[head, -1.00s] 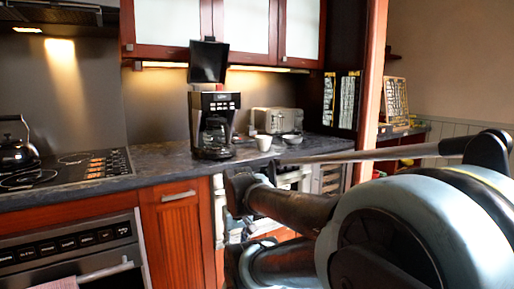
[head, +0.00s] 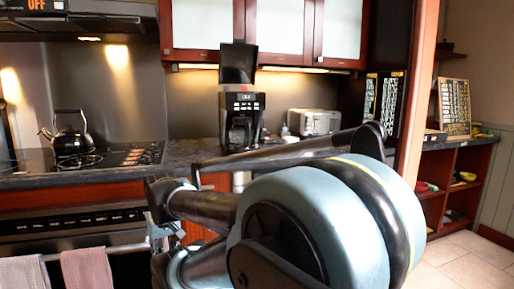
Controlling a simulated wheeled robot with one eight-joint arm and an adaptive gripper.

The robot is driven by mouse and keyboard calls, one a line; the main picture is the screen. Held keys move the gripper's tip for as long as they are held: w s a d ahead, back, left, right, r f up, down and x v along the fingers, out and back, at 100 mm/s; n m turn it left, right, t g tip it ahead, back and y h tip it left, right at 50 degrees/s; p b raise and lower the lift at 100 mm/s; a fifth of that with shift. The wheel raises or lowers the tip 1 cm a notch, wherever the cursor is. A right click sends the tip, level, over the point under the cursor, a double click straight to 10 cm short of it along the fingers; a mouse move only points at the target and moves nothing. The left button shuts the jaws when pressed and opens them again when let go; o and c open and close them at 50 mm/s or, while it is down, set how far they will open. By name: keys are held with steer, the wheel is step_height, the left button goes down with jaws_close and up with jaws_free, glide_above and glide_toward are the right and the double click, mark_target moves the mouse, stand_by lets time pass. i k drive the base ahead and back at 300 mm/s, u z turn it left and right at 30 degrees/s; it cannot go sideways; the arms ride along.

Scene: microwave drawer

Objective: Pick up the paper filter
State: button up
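I cannot make out a paper filter in the head view. A black coffee maker (head: 242,118) stands on the dark counter, with its lid raised upright. My arm crosses the middle and right of the picture, in front of the counter. Its far end (head: 160,230) is at the lower left, in front of the oven. My gripper's fingers cannot be made out there, so its opening is unclear.
A toaster (head: 315,122) stands right of the coffee maker. A black kettle (head: 72,134) is on the stove (head: 120,156) at the left. Towels (head: 87,270) hang on the oven handle. Wall cabinets (head: 285,30) are above. Open shelves (head: 460,195) and tiled floor are at the right.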

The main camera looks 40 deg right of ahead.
mark_target(285, 140)
steer(key=u, duration=0.9)
steer(key=k, duration=1.95)
steer(key=z, duration=2.05)
steer(key=i, duration=1.05)
